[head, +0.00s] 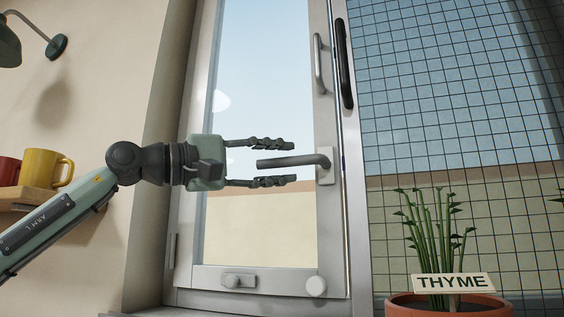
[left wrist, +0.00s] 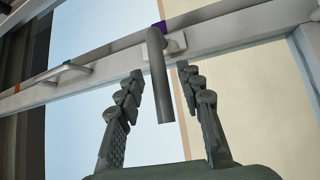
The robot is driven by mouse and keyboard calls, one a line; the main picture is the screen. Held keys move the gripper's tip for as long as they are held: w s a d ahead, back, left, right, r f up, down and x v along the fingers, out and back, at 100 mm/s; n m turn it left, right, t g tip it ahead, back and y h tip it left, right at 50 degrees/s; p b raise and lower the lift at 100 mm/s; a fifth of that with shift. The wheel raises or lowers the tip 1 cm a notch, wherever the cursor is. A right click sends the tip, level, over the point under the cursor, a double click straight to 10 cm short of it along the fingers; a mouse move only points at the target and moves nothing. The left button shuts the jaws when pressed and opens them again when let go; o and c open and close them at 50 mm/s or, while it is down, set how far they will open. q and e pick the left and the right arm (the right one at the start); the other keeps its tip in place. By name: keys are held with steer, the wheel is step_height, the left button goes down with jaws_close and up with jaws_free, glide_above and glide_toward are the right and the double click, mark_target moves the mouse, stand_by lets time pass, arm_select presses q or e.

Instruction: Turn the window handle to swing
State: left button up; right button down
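The window handle (head: 300,161) is a grey lever on a pale plate at the right side of the window frame (head: 330,235). Its lever lies level and points left. My left gripper (head: 292,162) is open, with one finger above the lever and one below it. In the left wrist view, the handle (left wrist: 160,80) runs between the two open fingers of my left gripper (left wrist: 158,75), with a gap on both sides. The window sash looks closed in its frame. My right gripper is in neither view.
A pull bar (head: 319,63) and a dark bar (head: 343,63) are above the handle. A white knob (head: 316,286) and a latch (head: 238,281) are on the bottom rail. A potted plant labelled THYME (head: 452,282) stands at lower right. A yellow mug (head: 40,167) sits on a shelf at left.

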arm_select(q)
steer(key=shift+w+d, duration=0.25)
steer(key=shift+d, duration=0.15)
steer(key=shift+c, duration=0.6)
jaws_close()
